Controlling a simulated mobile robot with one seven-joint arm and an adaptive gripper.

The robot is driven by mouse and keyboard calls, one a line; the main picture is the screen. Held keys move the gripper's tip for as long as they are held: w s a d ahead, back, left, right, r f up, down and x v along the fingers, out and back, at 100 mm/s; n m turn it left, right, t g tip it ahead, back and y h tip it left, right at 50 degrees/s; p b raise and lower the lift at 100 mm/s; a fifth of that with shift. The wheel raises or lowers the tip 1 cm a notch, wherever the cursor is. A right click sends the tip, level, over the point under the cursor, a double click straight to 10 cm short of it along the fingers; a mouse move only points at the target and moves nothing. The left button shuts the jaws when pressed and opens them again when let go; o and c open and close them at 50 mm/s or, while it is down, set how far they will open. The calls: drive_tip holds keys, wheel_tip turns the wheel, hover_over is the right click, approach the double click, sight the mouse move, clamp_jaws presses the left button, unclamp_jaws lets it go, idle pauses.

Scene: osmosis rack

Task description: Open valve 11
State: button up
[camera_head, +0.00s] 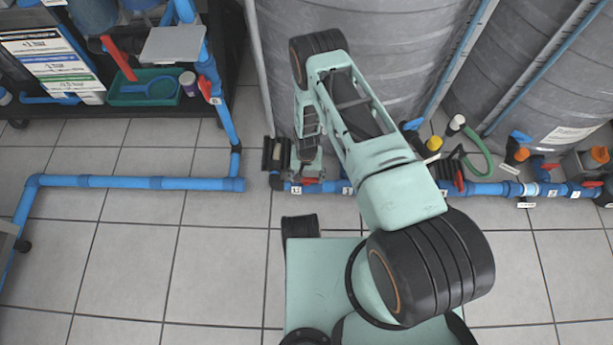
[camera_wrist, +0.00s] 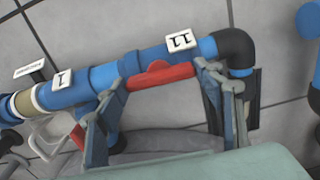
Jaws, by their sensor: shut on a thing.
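Valve 11 has a red handle (camera_wrist: 158,74) on a blue pipe, beside a white label reading 11 (camera_wrist: 181,40) in the wrist view. The handle lies roughly along the pipe. My gripper (camera_wrist: 161,82) has one finger at each end of the handle and is shut on it. In the head view my gripper (camera_head: 306,168) reaches down at the left end of the pipe row. The label 11 (camera_head: 296,190) shows just below it, and part of the red handle (camera_head: 312,181) shows to its right. The inside of the valve is hidden.
Another label (camera_wrist: 62,80) and pipe fitting lie left along the same pipe. A black elbow (camera_wrist: 236,46) ends it at right. Grey tanks (camera_head: 360,50) stand behind. Another blue pipe (camera_head: 130,182) crosses the tiled floor at left, with open floor in front.

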sight(306, 178)
drive_tip(key=shift+s+n, duration=0.1)
drive_tip(key=shift+n, duration=0.3)
drive_tip(key=o, duration=1.2)
drive_tip(key=shift+c, duration=0.2)
drive_tip(key=shift+r, duration=0.1)
drive_tip(key=shift+r, duration=0.3)
wheel_tip(306, 178, up, 11)
